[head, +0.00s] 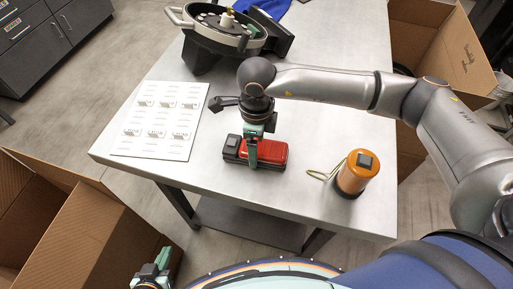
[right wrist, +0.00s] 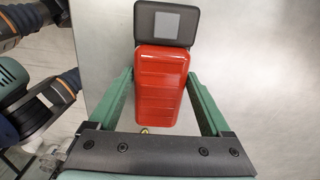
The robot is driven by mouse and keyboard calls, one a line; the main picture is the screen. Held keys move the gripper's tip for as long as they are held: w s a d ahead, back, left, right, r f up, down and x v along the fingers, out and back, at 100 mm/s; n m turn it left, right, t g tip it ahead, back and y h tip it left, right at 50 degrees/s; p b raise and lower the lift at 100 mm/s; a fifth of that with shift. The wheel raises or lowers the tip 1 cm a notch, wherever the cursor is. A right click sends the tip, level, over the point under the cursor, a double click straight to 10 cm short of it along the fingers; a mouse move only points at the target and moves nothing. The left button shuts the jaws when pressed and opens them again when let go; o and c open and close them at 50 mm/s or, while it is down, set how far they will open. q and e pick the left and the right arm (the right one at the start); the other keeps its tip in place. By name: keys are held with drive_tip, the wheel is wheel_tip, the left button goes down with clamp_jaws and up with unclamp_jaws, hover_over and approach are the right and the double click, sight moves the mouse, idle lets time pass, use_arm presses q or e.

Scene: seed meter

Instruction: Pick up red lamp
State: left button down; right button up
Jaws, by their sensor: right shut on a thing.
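The red lamp (head: 268,153) has a ribbed red body and a dark grey head with a square pad. It lies on its side at the near part of the table (head: 300,190), and I cannot tell whether it touches the top. My right gripper (head: 253,152) is over it, with its fingers shut on the two sides of the red body. The lamp (right wrist: 160,85) shows between the green fingers in the right wrist view. My left gripper (head: 152,272) is low at the bottom left, off the table and away from the lamp; its opening is unclear.
An orange lamp (head: 355,174) with a yellow-green cord loop stands to the right near the table's front edge. A white board (head: 162,120) with several small parts lies on the left. A dark round seed meter (head: 215,38) stands at the back. Cardboard boxes (head: 75,235) flank the table.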

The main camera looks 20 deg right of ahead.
drive_tip(key=shift+r, duration=0.1)
drive_tip(key=shift+w+r, duration=0.1)
drive_tip(key=shift+r, duration=0.1)
drive_tip(key=r, duration=0.3)
drive_tip(key=shift+s+a+r+b, duration=0.15)
drive_tip(key=shift+s+a+b, duration=0.1)
drive_tip(key=shift+a+b, duration=0.05)
drive_tip(key=s+a+r+b, duration=0.2)
drive_tip(key=s+a+r, duration=0.6)
drive_tip(key=s+r, duration=0.1)
drive_tip(key=shift+s+a, duration=0.35)
drive_tip(key=shift+s, duration=0.1)
